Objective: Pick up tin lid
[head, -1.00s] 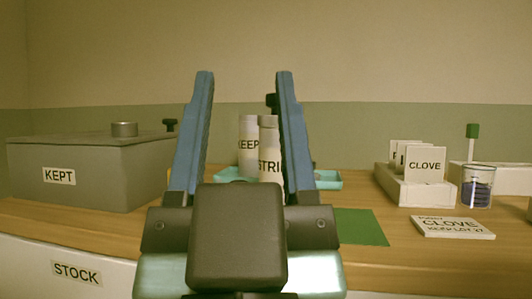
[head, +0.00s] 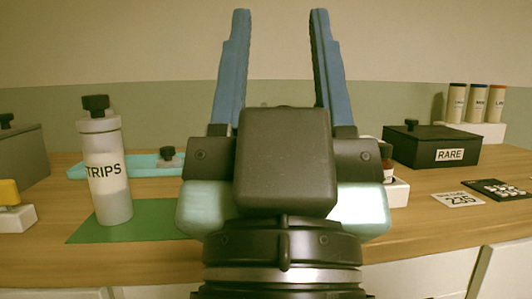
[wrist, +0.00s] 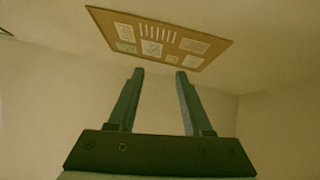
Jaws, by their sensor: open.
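My gripper (head: 279,14) points upward in the middle of the head view, its two blue fingers apart with nothing between them. The wrist view shows the same open fingers (wrist: 160,72) against a wall. A dark box labelled RARE (head: 450,154) stands on the counter to the right of my gripper. Its flat dark lid (head: 428,132) has a small black knob (head: 411,124) and sits on top of the box. My gripper is apart from it. I take this as the tin lid, but no label confirms it.
A grey box (head: 22,155) is at the far left. Several capped vials (head: 477,103) stand behind the RARE box.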

